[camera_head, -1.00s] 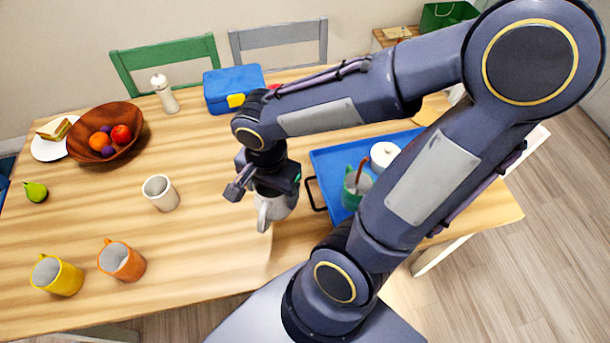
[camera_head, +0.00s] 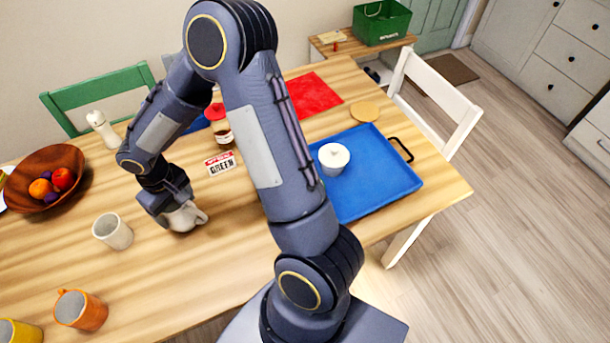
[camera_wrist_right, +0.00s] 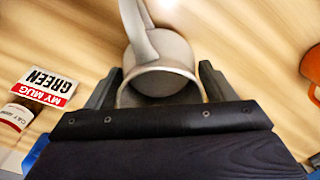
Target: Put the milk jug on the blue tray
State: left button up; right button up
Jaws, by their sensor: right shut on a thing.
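The milk jug (camera_head: 185,217) is pale grey-white and has a handle. My right gripper (camera_head: 168,203) is shut on it over the wooden table, left of the blue tray. In the right wrist view, the jug (camera_wrist_right: 160,52) sits between the two fingers (camera_wrist_right: 160,84), its round opening facing the camera. I cannot tell whether its base touches the table. The blue tray (camera_head: 375,196) lies at the right end of the table, with its left part hidden behind my arm. My left gripper is out of view.
A white mug (camera_head: 113,232) and an orange mug (camera_head: 82,311) stand left of the jug. A "my mug green" card (camera_head: 220,164) and a jar (camera_head: 223,135) are behind it.

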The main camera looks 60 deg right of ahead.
aim_at(383, 179)
jog(key=k+l+u, duration=0.15)
jog(key=k+u, duration=0.65)
jog(key=k+j+u, duration=0.1)
jog(key=k+u, duration=0.25)
jog(key=k+l, duration=0.1)
jog(key=k, duration=0.3)
jog(key=k+z, duration=0.1)
jog(key=k, duration=0.25)
